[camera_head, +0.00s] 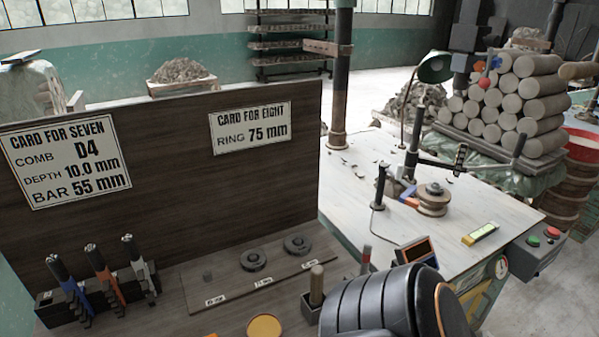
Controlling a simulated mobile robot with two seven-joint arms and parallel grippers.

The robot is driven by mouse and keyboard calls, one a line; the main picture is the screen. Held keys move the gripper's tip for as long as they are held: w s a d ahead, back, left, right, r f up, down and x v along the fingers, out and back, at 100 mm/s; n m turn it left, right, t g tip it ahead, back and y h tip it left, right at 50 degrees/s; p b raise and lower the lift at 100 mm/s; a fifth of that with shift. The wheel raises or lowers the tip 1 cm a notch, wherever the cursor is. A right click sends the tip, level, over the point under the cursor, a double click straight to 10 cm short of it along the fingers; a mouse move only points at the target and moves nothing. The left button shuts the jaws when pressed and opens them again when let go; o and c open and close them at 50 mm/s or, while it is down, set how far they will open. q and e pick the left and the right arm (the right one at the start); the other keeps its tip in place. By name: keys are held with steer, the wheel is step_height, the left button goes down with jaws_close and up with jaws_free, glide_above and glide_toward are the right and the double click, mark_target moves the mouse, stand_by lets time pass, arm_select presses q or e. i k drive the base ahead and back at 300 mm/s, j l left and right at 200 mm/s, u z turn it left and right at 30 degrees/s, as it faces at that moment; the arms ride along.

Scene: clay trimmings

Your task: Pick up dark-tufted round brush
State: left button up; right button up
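I cannot make out a round brush with a dark tuft for certain. An upright rod with a tan top (316,284) stands in a dark block at the front edge of the brown bench; whether it is a brush I cannot tell. A thin grey upright piece (366,258) stands behind it to the right. A black segmented arm link of mine fills the bottom centre and hides part of the bench there. Neither of my grippers is in view.
A rack (95,306) on the left holds blue, orange and grey-handled tools. Two dark discs (253,260) lie on a labelled board. A yellow round dish (264,327) sits at the bottom. A tall brown panel (180,170) stands behind. A pale worktable (370,200) lies right.

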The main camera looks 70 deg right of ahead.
mark_target(317, 273)
steer(key=z, duration=2.3)
